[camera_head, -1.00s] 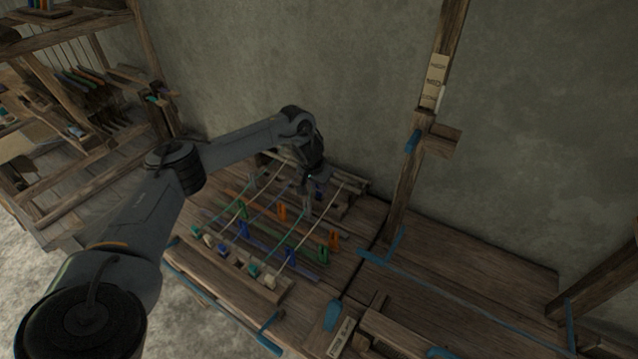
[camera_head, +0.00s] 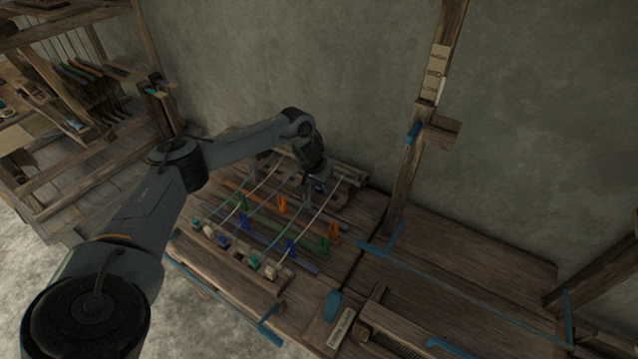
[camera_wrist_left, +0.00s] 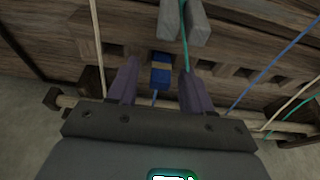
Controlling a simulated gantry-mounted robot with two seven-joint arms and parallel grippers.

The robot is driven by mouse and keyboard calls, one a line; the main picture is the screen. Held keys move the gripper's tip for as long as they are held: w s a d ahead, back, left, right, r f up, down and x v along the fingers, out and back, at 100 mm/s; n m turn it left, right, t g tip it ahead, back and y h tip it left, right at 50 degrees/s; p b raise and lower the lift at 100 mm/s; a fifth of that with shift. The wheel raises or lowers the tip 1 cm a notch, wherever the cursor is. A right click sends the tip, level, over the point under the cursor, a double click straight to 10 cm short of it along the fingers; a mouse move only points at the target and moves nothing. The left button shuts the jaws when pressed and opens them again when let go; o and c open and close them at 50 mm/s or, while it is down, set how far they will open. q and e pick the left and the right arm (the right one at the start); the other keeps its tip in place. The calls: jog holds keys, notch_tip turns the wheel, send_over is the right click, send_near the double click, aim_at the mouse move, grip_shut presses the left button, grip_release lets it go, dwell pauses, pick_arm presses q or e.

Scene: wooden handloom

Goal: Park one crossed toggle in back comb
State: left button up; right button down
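My left gripper (camera_head: 317,184) is low over the back comb at the rear of the loom bed. In the left wrist view its two purple-grey fingers (camera_wrist_left: 158,68) are apart. The back comb (camera_wrist_left: 222,77) is a wooden bar with dark notches. Several toggles, including a teal one (camera_head: 254,262) and a pale one (camera_head: 271,271), sit in the front comb (camera_head: 264,286). My right gripper is not in view.
Upright orange (camera_head: 282,204), green (camera_head: 324,246) and blue (camera_head: 291,248) clips stand on slats between the combs. A grey clip (camera_wrist_left: 197,24) stands just beyond my fingers. A wooden post (camera_head: 401,185) rises to the right. The boards (camera_head: 480,262) beyond it are mostly bare.

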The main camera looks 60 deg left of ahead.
pick_arm(q)
jog(key=p+v, duration=0.3)
jog(key=v, duration=0.8)
dwell(0.4)
